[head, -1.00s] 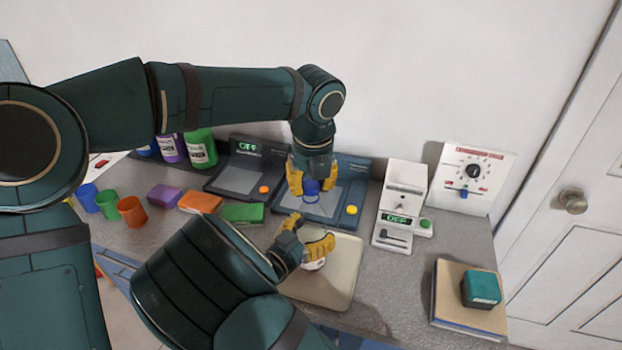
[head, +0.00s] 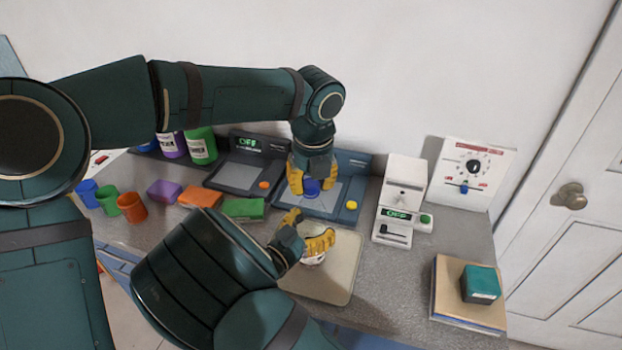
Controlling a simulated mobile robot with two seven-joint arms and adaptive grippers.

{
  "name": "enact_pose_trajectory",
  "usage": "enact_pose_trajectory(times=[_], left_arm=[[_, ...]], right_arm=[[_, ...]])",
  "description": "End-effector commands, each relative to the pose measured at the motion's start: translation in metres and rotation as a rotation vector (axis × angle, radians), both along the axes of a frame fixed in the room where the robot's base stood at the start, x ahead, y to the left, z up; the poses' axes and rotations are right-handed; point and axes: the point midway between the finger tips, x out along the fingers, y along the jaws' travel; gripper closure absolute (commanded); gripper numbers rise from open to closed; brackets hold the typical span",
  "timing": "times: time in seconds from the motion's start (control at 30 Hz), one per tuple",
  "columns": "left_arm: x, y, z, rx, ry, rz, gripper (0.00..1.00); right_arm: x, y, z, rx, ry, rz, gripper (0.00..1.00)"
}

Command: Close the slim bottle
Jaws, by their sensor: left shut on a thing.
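My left gripper (head: 312,180), with yellow fingers, points down and is shut on a blue cap (head: 312,187) above the dark blue-grey device at the back. My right gripper (head: 304,232) is lower and nearer, over the beige tray (head: 345,270). A small white thing (head: 313,259), perhaps the slim bottle, shows just under its yellow fingers. Most of it is hidden by the fingers, so I cannot tell whether they grip it or whether it touches the tray. Its top is not visible.
Blue, green and orange cups (head: 132,208) and coloured blocks (head: 243,208) stand at left, several bottles (head: 201,146) behind. At right are a white device (head: 403,200), a dial panel (head: 474,172) and a teal box (head: 481,284) on a board. The tray's right part is clear.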

Motion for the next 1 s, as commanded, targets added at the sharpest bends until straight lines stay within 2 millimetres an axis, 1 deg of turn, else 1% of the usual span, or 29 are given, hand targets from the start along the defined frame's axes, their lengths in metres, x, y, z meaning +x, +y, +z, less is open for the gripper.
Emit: enact_pose_trajectory(times=[0.03,0.07,0.17,0.27,0.37,0.7,0.8,0.9,1.0], left_arm=[[-0.0001,0.0001,-0.0012,0.001,0.0,0.0,0.76],[-0.0001,0.0001,-0.0013,0.001,0.0,0.0,0.76],[0.0001,0.0003,-0.0012,0.0,0.001,-0.018,0.76],[0.0001,0.0008,-0.0014,0.0,0.003,-0.106,0.76],[0.0003,0.0011,-0.0014,-0.001,0.002,-0.266,0.76],[0.0003,0.0008,-0.0032,-0.003,0.005,-0.88,0.76],[0.0001,0.0005,-0.0038,-0.004,0.007,-1.025,0.75],[0.0001,0.0009,-0.0025,-0.002,0.003,-1.103,0.76],[0.0003,0.001,-0.0019,0.0,0.001,-1.132,0.76]], right_arm=[[0.0,-0.0001,0.0001,0.0,0.0,0.0,0.68],[0.0001,-0.0001,0.0001,0.0,0.0,0.0,1.0],[0.0001,-0.0001,0.0001,0.0,0.0,0.0,1.0],[0.0001,-0.0001,0.0001,0.0,0.0,0.0,1.0],[0.0001,-0.0001,0.0001,0.0,0.0,0.0,1.0],[0.0001,-0.0001,0.0001,0.0,0.0,0.0,1.0],[0.0001,0.0001,0.0001,0.0,0.0,0.0,1.0],[0.0001,0.0002,0.0001,0.0,0.0,0.001,1.0],[0.0001,0.0002,0.0001,0.0,0.0,0.001,1.0]])
